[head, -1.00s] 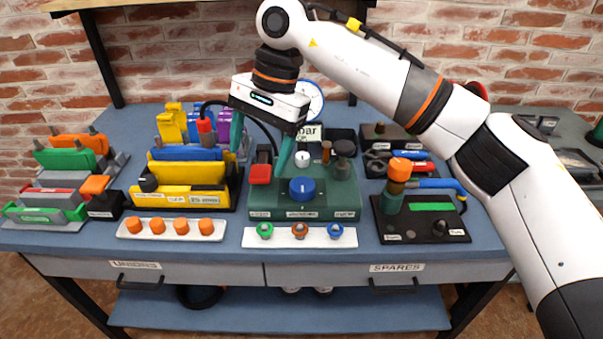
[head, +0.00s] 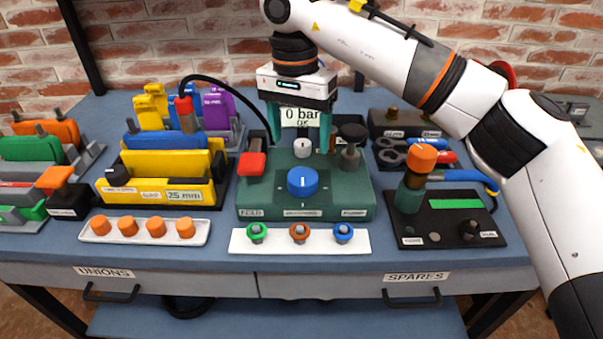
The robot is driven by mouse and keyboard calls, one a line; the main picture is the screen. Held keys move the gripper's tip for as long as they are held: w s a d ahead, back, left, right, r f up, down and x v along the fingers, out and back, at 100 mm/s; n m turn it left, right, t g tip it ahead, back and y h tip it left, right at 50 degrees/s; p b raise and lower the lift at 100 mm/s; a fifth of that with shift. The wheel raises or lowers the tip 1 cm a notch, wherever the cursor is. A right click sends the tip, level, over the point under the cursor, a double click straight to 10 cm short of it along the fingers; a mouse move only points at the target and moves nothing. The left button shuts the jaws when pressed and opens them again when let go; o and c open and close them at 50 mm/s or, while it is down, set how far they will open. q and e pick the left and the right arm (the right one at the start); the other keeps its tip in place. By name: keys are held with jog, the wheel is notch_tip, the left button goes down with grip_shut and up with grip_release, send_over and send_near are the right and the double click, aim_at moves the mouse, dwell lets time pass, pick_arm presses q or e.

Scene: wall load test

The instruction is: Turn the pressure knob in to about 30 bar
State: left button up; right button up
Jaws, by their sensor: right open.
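The blue pressure knob (head: 303,180) sits on top of the green test unit (head: 355,200), with a white line on its face. A readout (head: 300,118) behind it shows 0 bar. My right gripper (head: 300,144) is open and empty. Its two teal fingers point down either side of the readout, behind the blue knob and apart from it. A small white knob (head: 302,148) shows between the fingertips; I cannot tell how high they are above the unit. My left gripper is not in view.
A red button (head: 251,164) and a dark knob (head: 351,150) flank the fingers on the unit. A white strip with green, brown and blue fittings (head: 270,240) lies in front. A yellow block (head: 170,163) stands left, a black plate with an orange-capped post (head: 421,158) right.

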aim_at(302, 176)
jog(key=f, duration=0.8)
jog(key=shift+d+f+b, duration=0.2)
jog(key=shift+f+b, duration=0.2)
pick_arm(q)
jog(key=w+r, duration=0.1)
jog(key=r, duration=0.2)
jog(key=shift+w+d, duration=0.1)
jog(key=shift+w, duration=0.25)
pick_arm(e)
jog(key=c, duration=1)
jog(key=shift+o, duration=0.2)
